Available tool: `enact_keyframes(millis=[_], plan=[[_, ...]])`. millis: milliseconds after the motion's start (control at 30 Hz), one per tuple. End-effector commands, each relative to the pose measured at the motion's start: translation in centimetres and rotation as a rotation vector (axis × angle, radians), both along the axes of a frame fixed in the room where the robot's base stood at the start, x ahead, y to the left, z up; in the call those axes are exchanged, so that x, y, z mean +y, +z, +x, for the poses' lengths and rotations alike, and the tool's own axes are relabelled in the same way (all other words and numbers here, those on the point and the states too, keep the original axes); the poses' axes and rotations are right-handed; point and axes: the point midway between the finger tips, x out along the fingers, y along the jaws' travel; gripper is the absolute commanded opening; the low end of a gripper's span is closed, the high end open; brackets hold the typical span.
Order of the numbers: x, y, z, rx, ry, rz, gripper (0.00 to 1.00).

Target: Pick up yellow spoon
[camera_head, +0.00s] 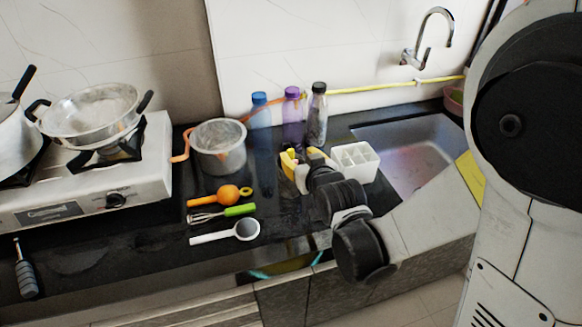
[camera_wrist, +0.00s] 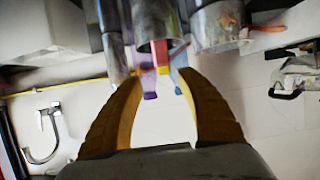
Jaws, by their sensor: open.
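An orange-yellow spoon (camera_head: 228,193) lies on the dark counter in the head view, bowl toward the right. It is the only spoon there near yellow in colour. My gripper (camera_head: 303,158) is to the right of it and farther back, in front of the bottles. Its yellow fingers are apart. In the wrist view my gripper (camera_wrist: 162,76) shows its two fingers spread, with no object clearly held. I cannot make out the spoon in the wrist view, which looks upside down.
A green-handled whisk (camera_head: 222,213) and a white ladle (camera_head: 226,232) lie in front of the spoon. A metal pot (camera_head: 219,150) stands behind it. Several bottles and a white holder (camera_head: 354,163) stand near my gripper. The sink (camera_head: 405,150) is at right, the stove (camera_head: 80,185) at left.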

Motion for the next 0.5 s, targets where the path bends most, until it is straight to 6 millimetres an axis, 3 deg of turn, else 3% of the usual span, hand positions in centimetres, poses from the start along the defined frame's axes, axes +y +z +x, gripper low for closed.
enact_keyframes(millis=[500], plan=[[2.2,-2.0,4.8,0.001,0.000,0.000,0.45]])
